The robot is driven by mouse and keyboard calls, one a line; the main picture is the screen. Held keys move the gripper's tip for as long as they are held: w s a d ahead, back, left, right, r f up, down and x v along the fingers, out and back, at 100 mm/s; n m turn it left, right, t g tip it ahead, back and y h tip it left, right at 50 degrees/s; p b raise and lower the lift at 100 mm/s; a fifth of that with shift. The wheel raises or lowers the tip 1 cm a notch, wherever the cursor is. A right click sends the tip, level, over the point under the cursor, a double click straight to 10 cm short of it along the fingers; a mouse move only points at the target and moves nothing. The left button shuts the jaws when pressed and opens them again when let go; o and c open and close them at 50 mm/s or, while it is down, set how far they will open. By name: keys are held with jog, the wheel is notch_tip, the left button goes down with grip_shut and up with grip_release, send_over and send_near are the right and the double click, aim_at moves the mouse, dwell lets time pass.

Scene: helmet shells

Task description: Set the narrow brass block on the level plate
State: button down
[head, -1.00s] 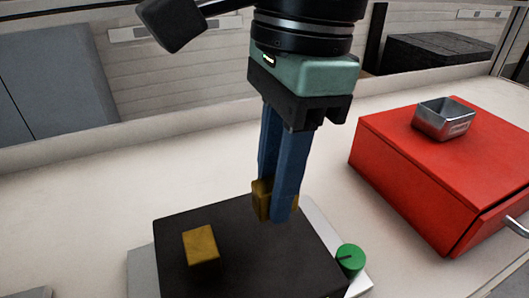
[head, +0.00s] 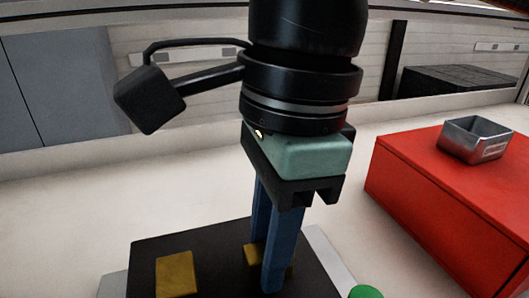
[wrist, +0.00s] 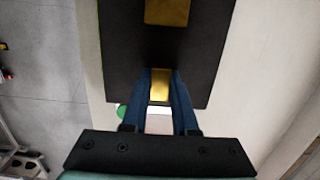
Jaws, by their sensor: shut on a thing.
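My gripper (head: 262,272) is shut on a narrow brass block (head: 250,256), its blue fingers pointing down over the black plate (head: 215,245). The held block also shows between the fingers in the wrist view (wrist: 160,84). The fingers partly cover it, and I cannot tell whether its underside touches the plate. A wider brass block (head: 176,274) rests on the plate to the left of the held one. It also shows at the top of the wrist view (wrist: 167,11).
A green knob (head: 366,292) is at the plate unit's right side. A red box (head: 425,190) stands on the pale worktop to the right, with a metal tin (head: 474,139) on top. Bare plate lies between the two blocks.

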jog(key=c, duration=1)
grip_release()
jog(key=o, duration=0.3)
jog(key=shift+w+d+f, duration=0.15)
jog(key=shift+d, duration=0.2)
jog(key=shift+a, duration=0.15)
jog(key=shift+r+p, duration=0.35)
jog(key=shift+r, duration=0.1)
jog(key=r+p, duration=0.5)
jog(key=shift+d, duration=0.35)
jog(key=shift+w+d+r+b, duration=0.15)
jog(key=shift+r+b, duration=0.15)
jog(key=shift+r, duration=0.7)
